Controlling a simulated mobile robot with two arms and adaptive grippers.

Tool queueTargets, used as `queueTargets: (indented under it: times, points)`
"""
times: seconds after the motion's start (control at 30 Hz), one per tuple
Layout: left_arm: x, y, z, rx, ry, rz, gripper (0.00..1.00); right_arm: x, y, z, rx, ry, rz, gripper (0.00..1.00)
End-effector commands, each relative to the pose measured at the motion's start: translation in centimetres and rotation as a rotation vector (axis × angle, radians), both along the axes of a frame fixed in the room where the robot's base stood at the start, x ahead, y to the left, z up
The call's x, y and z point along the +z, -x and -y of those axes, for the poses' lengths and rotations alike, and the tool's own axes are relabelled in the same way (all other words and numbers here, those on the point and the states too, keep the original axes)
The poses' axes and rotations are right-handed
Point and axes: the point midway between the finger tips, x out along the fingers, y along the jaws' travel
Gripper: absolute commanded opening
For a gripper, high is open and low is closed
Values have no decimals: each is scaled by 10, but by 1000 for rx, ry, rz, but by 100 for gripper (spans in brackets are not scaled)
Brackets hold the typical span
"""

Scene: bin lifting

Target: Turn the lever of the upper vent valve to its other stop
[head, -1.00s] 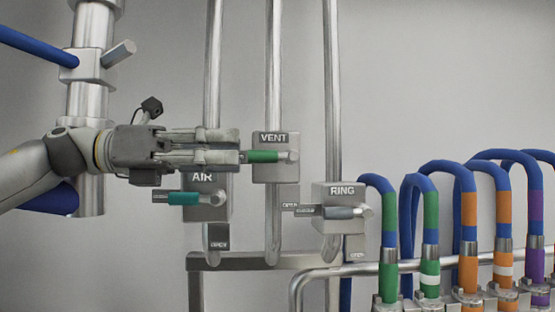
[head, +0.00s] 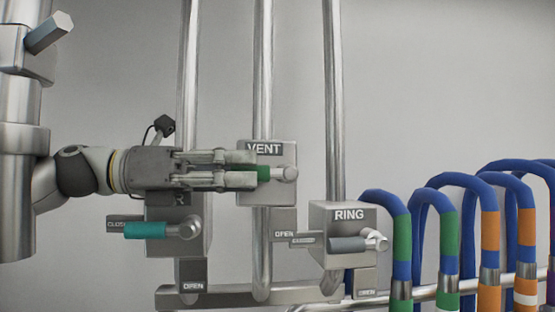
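The upper vent valve (head: 246,191) is a grey box labelled VENT on a vertical pipe in the head view. Its lever (head: 264,173) has a green grip and points left from a metal pivot at the valve's right side. My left gripper (head: 256,169) comes in level from the left, its two fingers one above the other with a gap between them. The fingertips overlap the free end of the green grip and hide part of it. Whether they touch it I cannot tell. My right gripper is not in view.
The AIR valve (head: 199,250) with a teal lever (head: 145,230) sits just below my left gripper. The RING valve (head: 341,217) with a grey lever (head: 347,244) is lower right. Blue hoses (head: 447,180) with coloured bands fill the right. The wall above is clear.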

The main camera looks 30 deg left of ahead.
Motion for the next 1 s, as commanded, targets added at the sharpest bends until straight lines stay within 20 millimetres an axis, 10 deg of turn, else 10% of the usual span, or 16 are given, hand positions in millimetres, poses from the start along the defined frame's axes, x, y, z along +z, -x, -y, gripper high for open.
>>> queueTargets:
  times: [0.8, 1.0]
  points:
    - [0, -36, 48, 0, 0, 0, 31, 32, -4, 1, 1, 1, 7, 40]
    - [0, -36, 47, 1, 0, 0, 8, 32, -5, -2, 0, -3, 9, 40]
